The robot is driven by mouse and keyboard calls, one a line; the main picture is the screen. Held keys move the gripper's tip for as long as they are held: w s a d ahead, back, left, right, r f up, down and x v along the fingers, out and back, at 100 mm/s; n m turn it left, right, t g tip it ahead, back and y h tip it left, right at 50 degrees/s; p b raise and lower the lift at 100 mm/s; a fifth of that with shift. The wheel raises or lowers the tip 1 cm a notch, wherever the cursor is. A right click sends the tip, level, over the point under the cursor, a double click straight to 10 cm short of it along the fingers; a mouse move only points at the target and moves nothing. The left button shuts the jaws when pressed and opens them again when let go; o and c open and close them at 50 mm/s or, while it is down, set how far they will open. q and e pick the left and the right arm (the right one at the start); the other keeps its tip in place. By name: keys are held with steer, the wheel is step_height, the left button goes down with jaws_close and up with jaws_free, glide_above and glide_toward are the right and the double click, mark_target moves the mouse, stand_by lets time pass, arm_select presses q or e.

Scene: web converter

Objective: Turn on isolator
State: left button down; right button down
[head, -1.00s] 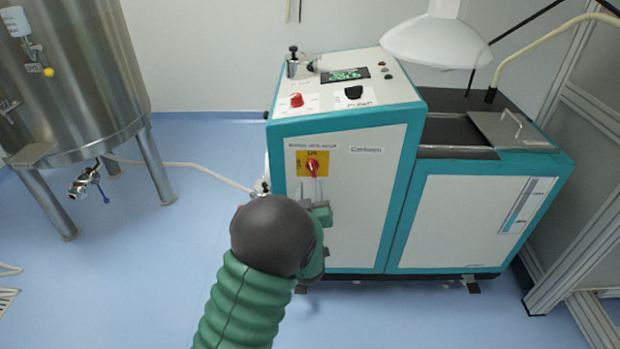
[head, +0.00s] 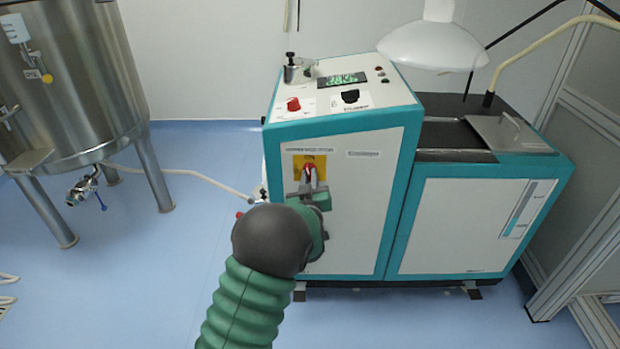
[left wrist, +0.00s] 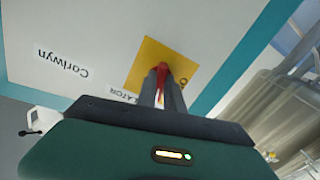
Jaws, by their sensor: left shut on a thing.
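The isolator is a red rotary knob (head: 309,170) on a yellow plate (head: 298,160), high on the white front panel of the teal-edged machine (head: 350,220). My left gripper (head: 309,182) reaches up to it from below, with its grey fingers on the knob. In the left wrist view, the red knob (left wrist: 163,74) shows between the two fingers of the left gripper (left wrist: 162,84), which is shut on it. The fingers hide part of the knob and plate, so its exact setting is hard to read. My right gripper is not in view.
The machine's sloped top holds a red button (head: 293,104), a black switch (head: 350,96) and a lit green display (head: 342,79). A steel tank (head: 75,80) stands at the left. A white lamp-like hood (head: 433,46) hangs at the upper right. The blue floor in front is clear.

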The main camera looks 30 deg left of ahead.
arm_select(q)
steer(key=m+p, duration=0.2)
steer(key=shift+r+m, duration=0.1)
steer(key=shift+m, duration=0.3)
steer(key=c, duration=1.5)
jaws_free()
steer(key=shift+o, duration=0.2)
steer(key=shift+s, duration=0.1)
steer(key=p+v, duration=0.3)
steer(key=v, duration=1.3)
steer(key=shift+s+d, duration=0.2)
steer(key=shift+s, duration=0.2)
